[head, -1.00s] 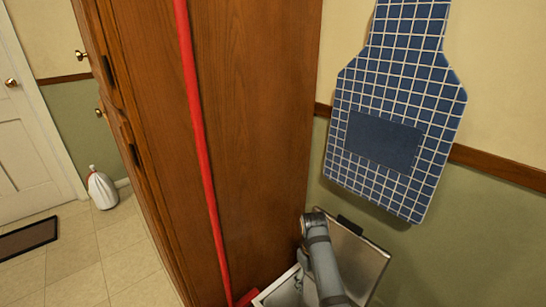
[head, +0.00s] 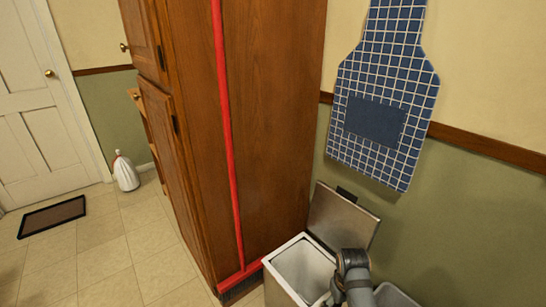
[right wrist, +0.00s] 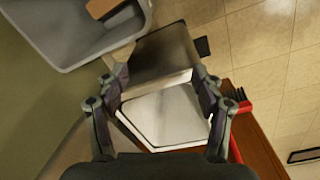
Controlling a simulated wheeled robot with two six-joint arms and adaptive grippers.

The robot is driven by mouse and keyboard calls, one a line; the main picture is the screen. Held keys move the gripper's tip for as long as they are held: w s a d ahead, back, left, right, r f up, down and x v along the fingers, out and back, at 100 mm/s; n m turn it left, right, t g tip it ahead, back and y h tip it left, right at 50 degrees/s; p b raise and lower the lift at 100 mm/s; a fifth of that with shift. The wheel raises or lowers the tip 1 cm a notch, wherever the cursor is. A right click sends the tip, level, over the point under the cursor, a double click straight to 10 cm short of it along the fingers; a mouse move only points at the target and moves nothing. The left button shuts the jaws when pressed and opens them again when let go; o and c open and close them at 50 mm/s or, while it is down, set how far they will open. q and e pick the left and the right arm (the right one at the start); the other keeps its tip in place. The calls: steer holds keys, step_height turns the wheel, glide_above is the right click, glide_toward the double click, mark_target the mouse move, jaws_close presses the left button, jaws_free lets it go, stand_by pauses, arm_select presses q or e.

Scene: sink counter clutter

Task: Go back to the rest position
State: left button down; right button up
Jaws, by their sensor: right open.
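My right gripper (right wrist: 158,80) shows in the right wrist view with its two fingers spread apart and nothing between them. The right gripper's fingers cannot be made out there. My left gripper is not in view.
A red broom (head: 226,130) leans on the tall wooden cabinet (head: 275,120). A grey bin (head: 393,297) stands right of the white one; the right wrist view shows a brown item (right wrist: 103,8) in it. A blue checked apron (head: 385,90) hangs on the wall. Floor at left is mostly clear.

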steer(key=s+d+r+m+t, duration=0.1)
steer(key=s+d+r+t, duration=0.1)
steer(key=s, duration=0.5)
steer(key=s+d+r+m+t, duration=0.1)
steer(key=s+d+r+t, duration=0.15)
steer(key=s, duration=0.55)
steer(key=s+d+f+g, duration=0.1)
steer(key=s+f+g, duration=0.15)
steer(key=f, duration=1.35)
steer(key=s+d+f+g, duration=0.15)
steer(key=s+f, duration=0.25)
steer(key=f, duration=1.1)
arm_select(q)
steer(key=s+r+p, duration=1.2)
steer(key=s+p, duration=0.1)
steer(key=p, duration=0.7)
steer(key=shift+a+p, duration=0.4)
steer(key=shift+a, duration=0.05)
arm_select(e)
steer(key=s+d+r, duration=0.1)
steer(key=s+r, duration=0.9)
steer(key=s, duration=0.4)
steer(key=shift+d+t, duration=0.1)
steer(key=shift+t, duration=0.15)
